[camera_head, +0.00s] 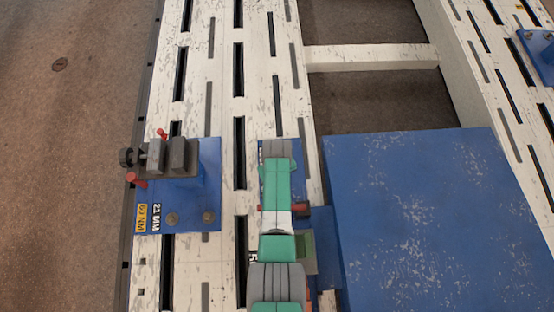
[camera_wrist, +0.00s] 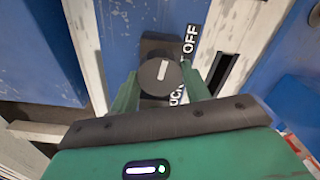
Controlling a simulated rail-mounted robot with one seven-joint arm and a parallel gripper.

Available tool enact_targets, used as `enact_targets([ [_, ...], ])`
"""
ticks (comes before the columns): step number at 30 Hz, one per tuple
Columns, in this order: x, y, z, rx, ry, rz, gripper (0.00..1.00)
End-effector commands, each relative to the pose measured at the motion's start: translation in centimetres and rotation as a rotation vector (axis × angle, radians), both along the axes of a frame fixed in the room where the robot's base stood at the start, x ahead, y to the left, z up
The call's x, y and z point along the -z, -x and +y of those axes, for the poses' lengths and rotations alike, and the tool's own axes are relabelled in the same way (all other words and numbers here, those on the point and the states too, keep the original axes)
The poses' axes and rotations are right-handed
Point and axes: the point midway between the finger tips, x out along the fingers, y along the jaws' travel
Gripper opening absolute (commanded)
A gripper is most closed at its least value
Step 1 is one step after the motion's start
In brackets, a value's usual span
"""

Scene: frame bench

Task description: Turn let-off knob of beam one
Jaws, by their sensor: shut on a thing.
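In the wrist view, a dark round knob (camera_wrist: 160,76) with a white pointer line sits on a dark block on a blue plate. The white line runs nearly along the picture's vertical. A black label (camera_wrist: 190,42) reading "OFF" is beside it, and another label is partly hidden by the right finger. My gripper (camera_wrist: 161,88) is shut on the knob, with one green finger on either side. In the head view my green arm (camera_head: 277,185) reaches up from the bottom over the slotted white beam (camera_head: 225,120) and hides the knob.
Left of my arm, a blue plate (camera_head: 207,190) carries a dark clamp (camera_head: 178,157) with red-tipped levers and "21 MM" and "60 NM" labels. A large scuffed blue panel (camera_head: 430,220) lies close on the right. A white crossbar (camera_head: 370,57) joins the beams further back.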

Motion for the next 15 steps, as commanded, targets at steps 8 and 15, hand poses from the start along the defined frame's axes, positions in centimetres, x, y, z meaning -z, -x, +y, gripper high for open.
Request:
enact_targets([
  [8, 0.04, 0.01, -0.01, -0.034, 0.001, 0.000, 0.24],
  [15, 0.04, 0.01, -0.01, -0.035, 0.001, 0.000, 0.24],
])
